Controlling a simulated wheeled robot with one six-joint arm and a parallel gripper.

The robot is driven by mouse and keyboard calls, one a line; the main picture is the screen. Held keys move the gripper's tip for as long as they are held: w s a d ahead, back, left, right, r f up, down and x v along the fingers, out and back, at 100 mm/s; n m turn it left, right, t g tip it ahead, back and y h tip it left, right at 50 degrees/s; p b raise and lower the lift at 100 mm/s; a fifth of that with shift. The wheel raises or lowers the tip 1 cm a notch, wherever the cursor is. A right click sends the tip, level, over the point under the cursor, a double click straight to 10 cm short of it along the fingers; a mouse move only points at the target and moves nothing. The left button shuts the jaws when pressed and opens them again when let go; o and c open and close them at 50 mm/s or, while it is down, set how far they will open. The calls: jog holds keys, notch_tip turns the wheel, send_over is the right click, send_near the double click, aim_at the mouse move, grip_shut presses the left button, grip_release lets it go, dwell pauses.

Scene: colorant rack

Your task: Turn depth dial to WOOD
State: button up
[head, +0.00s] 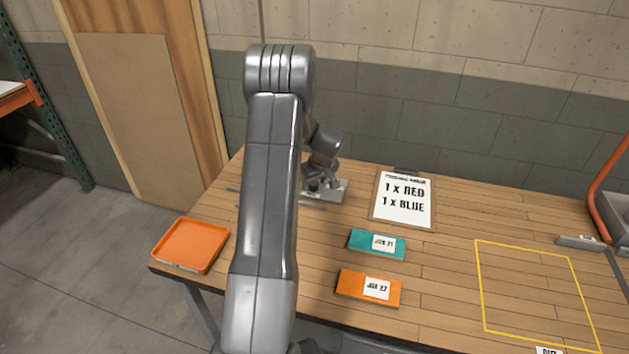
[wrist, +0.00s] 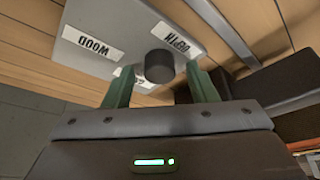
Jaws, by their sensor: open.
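The depth dial (wrist: 159,66) is a dark round knob on a light grey plate (wrist: 100,40), seen in the wrist view. The plate has a WOOD label (wrist: 93,42), a DEPTH label (wrist: 174,39) and a third label (wrist: 128,76) partly hidden by the knob and a finger. I cannot make out a pointer mark on the knob. My gripper (wrist: 158,72) is open, its two green fingers on either side of the knob in this view. I cannot tell whether they touch it. In the head view the plate (head: 338,190) shows beside my gripper, and my arm hides part of that area.
A clipboard reading 1 x RED, 1 x BLUE (head: 403,200) lies right of the plate. A teal labelled block (head: 361,241) and an orange one (head: 352,281) lie nearer. An orange tray (head: 190,245) is at the left edge. A yellow outline (head: 530,250) encloses bare tabletop.

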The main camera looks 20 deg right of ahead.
jog(key=c, duration=1)
